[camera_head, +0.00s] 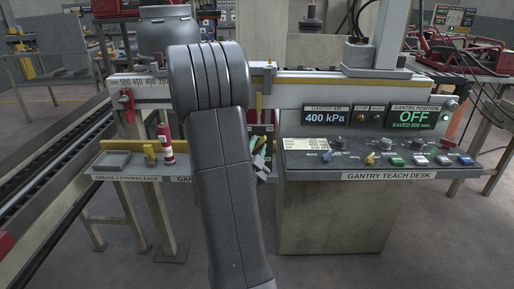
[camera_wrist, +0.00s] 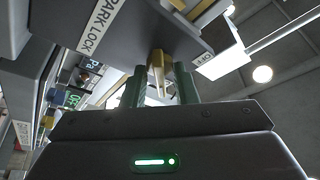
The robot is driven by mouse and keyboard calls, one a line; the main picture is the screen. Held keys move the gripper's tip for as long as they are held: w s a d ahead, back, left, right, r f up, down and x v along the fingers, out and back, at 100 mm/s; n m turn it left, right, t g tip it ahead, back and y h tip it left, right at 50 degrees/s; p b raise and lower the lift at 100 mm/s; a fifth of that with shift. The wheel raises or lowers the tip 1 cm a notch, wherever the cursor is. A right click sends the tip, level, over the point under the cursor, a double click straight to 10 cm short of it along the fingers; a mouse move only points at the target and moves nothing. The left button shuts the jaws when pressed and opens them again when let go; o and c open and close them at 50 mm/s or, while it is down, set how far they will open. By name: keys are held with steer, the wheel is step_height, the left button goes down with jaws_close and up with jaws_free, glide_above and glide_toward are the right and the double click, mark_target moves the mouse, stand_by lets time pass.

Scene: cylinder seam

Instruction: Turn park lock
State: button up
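The "PARK LOCK" label (camera_wrist: 100,25) is on a dark panel at upper left in the wrist view. A brass-yellow lever (camera_wrist: 157,62) hangs from the panel's underside, with an "OFF" mark (camera_wrist: 203,57) to its right. My gripper (camera_wrist: 158,82) points up at it with two dark green fingers apart. The lever's lower end shows between the fingers, and a light gap remains on its right. I cannot tell whether the left finger touches it. In the head view my arm hides the lock, and only part of my gripper (camera_head: 261,160) shows.
The gantry teach desk (camera_head: 360,176) stands to the right with knobs and buttons. A grease tray (camera_head: 118,162) with a red-and-white cylinder (camera_head: 166,145) is left. A red lever (camera_head: 127,102) hangs on the beam.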

jaws_close()
steer(key=shift+f+b, duration=0.2)
steer(key=shift+b, duration=0.45)
steer(key=n+t+y+b, duration=0.1)
steer(key=n+b, duration=0.3)
steer(key=n+y+b, duration=0.2)
steer(key=n+b, duration=0.2)
steer(key=b, duration=0.1)
steer(key=shift+d+f+t, duration=0.2)
steer(key=shift+t, duration=0.2)
steer(key=n+y+b, duration=0.2)
steer(key=n+b, duration=0.1)
steer(key=shift+r, duration=0.2)
steer(key=shift+n, duration=0.4)
